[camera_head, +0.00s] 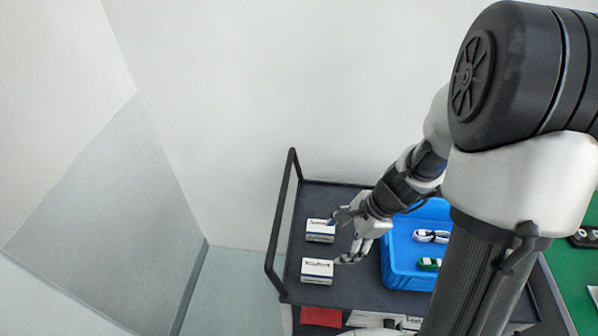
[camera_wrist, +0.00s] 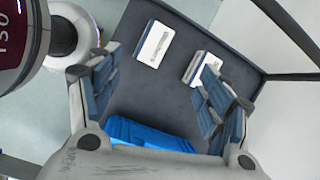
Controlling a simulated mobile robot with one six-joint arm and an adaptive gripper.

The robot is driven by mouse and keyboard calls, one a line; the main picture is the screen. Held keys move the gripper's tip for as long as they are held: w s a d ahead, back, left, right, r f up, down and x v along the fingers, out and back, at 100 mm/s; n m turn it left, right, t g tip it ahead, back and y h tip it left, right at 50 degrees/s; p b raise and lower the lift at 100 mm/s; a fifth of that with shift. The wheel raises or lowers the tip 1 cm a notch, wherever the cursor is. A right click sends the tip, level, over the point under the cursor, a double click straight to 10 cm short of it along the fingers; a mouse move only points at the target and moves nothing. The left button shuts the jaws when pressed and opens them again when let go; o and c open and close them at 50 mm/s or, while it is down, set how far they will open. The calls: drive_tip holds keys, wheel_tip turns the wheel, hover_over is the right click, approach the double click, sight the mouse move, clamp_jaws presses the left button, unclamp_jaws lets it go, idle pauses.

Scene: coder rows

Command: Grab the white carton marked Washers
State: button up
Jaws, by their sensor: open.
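Two white cartons with dark blue edges lie apart on the dark cart top (camera_head: 350,290). In the head view, one is the nearer carton (camera_head: 317,270) and one the farther carton (camera_head: 320,231). Their print is too small to read surely, so I cannot tell which says Washers. My gripper (camera_head: 342,238) is open and empty, just right of the cartons. In the wrist view, one carton (camera_wrist: 154,44) shows whole, beyond and between the open fingers (camera_wrist: 160,68). The other carton (camera_wrist: 196,68) is partly hidden behind the right finger.
A blue crate (camera_head: 403,281) holding small white and green items stands right of the cartons. A dark rail (camera_head: 283,210) bounds the cart's left end. A red item (camera_head: 320,317) lies below the front edge. A green surface (camera_head: 573,270) is at far right.

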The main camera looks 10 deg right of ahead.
wheel_tip(320, 180, down, 5)
drive_tip(key=d+m, duration=0.1)
drive_tip(key=m, duration=0.2)
drive_tip(key=b, duration=0.5)
approach(319, 268)
drive_tip(key=x, duration=0.5)
drive_tip(key=shift+f, duration=0.2)
drive_tip(key=shift+b+x, duration=1.75)
drive_tip(key=shift+x, duration=1.3)
drive_tip(key=shift+s+r, duration=0.1)
drive_tip(key=shift+c, duration=0.6)
drive_tip(key=c, duration=1.1)
drive_tip(key=shift+r, duration=0.1)
drive_tip(key=shift+c, duration=0.2)
